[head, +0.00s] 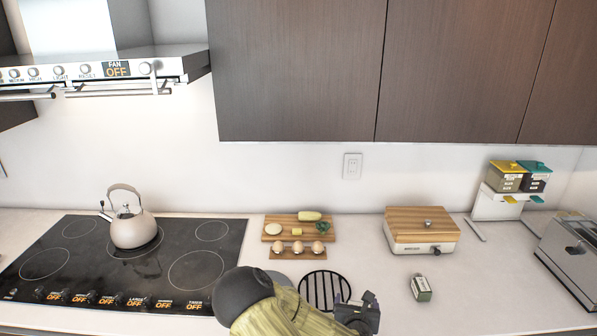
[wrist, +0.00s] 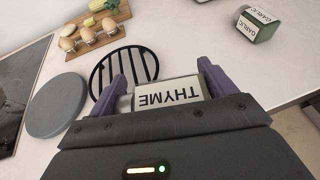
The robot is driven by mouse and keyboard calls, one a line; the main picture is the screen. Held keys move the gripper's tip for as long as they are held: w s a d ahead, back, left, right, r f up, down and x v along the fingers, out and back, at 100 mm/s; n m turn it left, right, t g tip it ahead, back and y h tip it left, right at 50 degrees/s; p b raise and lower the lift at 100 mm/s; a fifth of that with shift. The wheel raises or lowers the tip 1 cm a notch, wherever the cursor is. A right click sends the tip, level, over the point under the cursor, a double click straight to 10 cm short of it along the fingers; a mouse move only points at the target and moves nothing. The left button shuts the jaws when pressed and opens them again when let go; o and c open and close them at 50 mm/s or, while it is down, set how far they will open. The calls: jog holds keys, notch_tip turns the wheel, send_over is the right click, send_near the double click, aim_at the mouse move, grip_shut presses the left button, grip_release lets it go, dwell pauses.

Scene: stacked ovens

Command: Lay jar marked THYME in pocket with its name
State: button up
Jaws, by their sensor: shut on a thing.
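The jar marked THYME (wrist: 167,94) shows in the wrist view with its pale label facing the camera, the name upside down in the picture. My gripper (wrist: 165,80) is shut on it, with one purple finger on each side. In the head view my gripper (head: 358,308) is at the bottom, just right of the black round rack, and the jar cannot be made out there. I see no pocket bearing the name THYME in either view.
A GARLIC jar (head: 421,288) lies on the counter to the right. Nearby are a black round rack (head: 318,290), a grey disc (wrist: 57,106), an egg holder (head: 297,253), a wood-topped box (head: 421,230) and a cooktop with kettle (head: 132,228). The counter's right front is mostly clear.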

jog(key=shift+w+a+r+n+y+b, duration=0.15)
jog(key=shift+r+n+y+b, duration=0.1)
jog(key=shift+r+n+y, duration=0.35)
jog(key=shift+w+a+r+n+y+b, duration=0.1)
jog(key=shift+r+n+y+b, duration=0.2)
jog(key=shift+r, duration=0.5)
jog(key=shift+w+a+r+n+y+b, duration=0.15)
jog(key=shift+r+n+y, duration=0.15)
jog(key=shift+r+y, duration=0.3)
jog(key=shift+s+r, duration=0.1)
